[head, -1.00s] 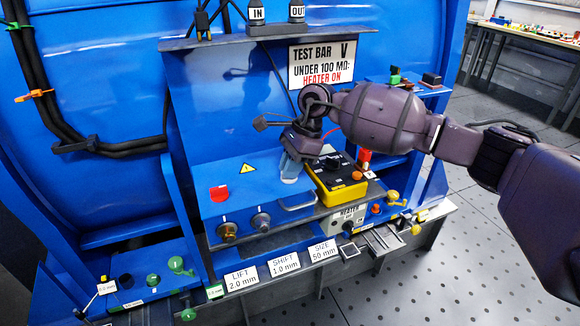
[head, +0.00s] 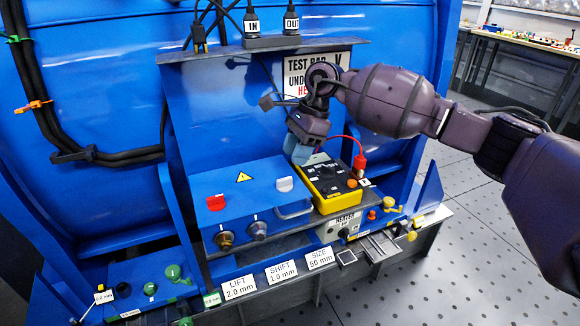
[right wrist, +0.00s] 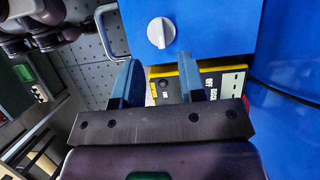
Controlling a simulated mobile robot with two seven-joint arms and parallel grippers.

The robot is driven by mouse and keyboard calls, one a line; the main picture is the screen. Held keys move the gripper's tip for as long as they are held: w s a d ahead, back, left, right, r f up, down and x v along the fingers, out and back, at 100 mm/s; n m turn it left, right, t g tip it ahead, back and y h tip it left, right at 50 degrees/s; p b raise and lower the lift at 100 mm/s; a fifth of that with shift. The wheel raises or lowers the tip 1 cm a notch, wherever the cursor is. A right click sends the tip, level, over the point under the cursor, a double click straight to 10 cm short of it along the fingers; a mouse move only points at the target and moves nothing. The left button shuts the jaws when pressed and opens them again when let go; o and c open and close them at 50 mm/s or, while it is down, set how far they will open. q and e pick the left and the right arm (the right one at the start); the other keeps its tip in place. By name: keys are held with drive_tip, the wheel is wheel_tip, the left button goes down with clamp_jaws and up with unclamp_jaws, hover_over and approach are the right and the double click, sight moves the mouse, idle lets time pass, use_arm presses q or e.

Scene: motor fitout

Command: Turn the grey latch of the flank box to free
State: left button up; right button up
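The flank box (head: 262,208) is the blue box on the ledge, with a yellow warning triangle on its sloped top. Its grey latch (head: 284,184) sits at the right end of that top, uncovered. In the right wrist view the grey latch (right wrist: 161,32) is a round knob with a raised bar, beyond the fingers. My right gripper (head: 301,153) is above and behind the latch, apart from it, beside the yellow meter (head: 338,195). In the right wrist view its two blue fingers (right wrist: 157,82) are spread with nothing held between them. My left gripper is out of view.
A red switch (head: 216,202) sits at the box's left end. Two round knobs (head: 241,234) and a bar handle (head: 296,211) are on its front. A red plug (head: 360,162) with a cable rises by the meter. A shelf (head: 262,48) overhangs above.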

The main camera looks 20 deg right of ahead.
drive_tip(key=shift+v, duration=2)
drive_tip(key=shift+s, duration=0.1)
